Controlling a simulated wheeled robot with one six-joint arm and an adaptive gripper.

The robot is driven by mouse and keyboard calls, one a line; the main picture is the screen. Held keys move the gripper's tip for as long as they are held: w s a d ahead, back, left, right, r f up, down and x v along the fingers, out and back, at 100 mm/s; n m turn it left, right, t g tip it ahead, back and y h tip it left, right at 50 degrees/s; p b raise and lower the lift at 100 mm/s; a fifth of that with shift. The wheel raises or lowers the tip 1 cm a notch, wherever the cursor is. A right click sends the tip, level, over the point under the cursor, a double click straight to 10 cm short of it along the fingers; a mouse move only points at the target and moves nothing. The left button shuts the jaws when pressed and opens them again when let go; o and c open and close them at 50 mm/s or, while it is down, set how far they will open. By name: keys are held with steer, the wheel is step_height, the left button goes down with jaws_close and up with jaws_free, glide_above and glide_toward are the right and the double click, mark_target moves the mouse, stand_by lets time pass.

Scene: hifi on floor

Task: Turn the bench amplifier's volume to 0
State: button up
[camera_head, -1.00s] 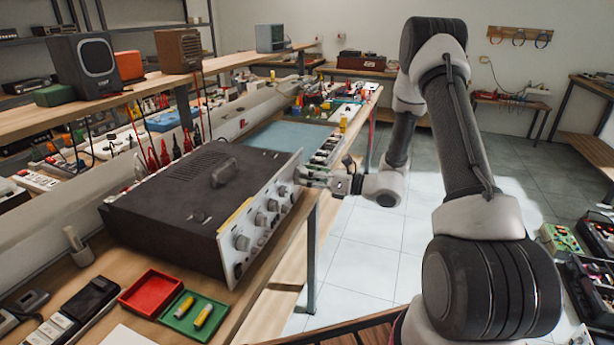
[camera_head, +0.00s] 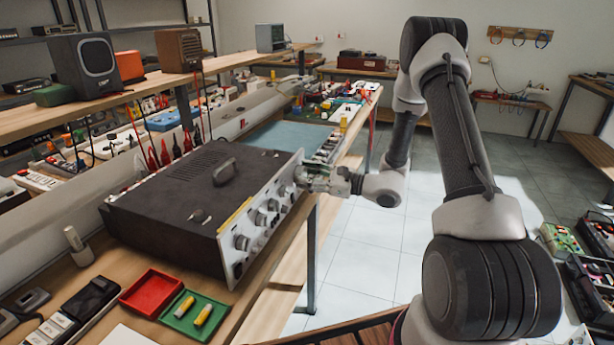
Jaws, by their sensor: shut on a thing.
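The bench amplifier (camera_head: 185,205) is a dark box with a top handle, standing on the wooden bench. Its pale front panel (camera_head: 240,268) faces right and carries a row of several round knobs, among them a large near knob (camera_head: 242,243) and a middle one (camera_head: 261,218). My gripper (camera_head: 302,175) is at the far end of this panel, shut on a knob there. The gripper's fingers hide most of that knob, and its pointer and scale cannot be read.
A red tray (camera_head: 152,271) and a green tray (camera_head: 178,312) with yellow cylinders lie in front of the amplifier. Red and black probes (camera_head: 175,150) stand behind it. The floor (camera_head: 350,260) right of the bench is clear.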

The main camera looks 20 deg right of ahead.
steer(key=n, duration=0.4)
steer(key=shift+n, duration=0.3)
steer(key=n, duration=0.3)
steer(key=shift+s+f+n, duration=0.1)
steer(key=shift+n, duration=0.3)
steer(key=n, duration=0.4)
steer(key=shift+f+n, duration=0.1)
steer(key=shift+n, duration=1.9)
steer(key=o, duration=1)
steer(key=v, duration=1.2)
